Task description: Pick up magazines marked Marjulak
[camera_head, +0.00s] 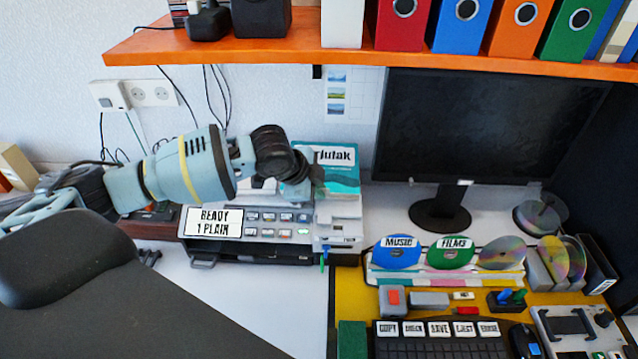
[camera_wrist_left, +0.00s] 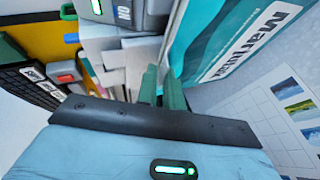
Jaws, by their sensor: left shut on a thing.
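In the left wrist view the same magazine (camera_wrist_left: 222,40) shows the label "Marjulak" at an angle. My left gripper (camera_head: 304,188) reaches in from the left at the magazine's left side. In the left wrist view its green fingers (camera_wrist_left: 161,88) are shut on the magazine's edge. My right gripper is in neither view.
An orange shelf (camera_head: 300,48) with binders hangs above. A dark monitor (camera_head: 480,125) stands right of the magazine. The machine with the "READY 1 PLAIN" display (camera_head: 214,222) is below my arm. A disc rack (camera_head: 450,277) and keyboard (camera_head: 440,348) lie in front right.

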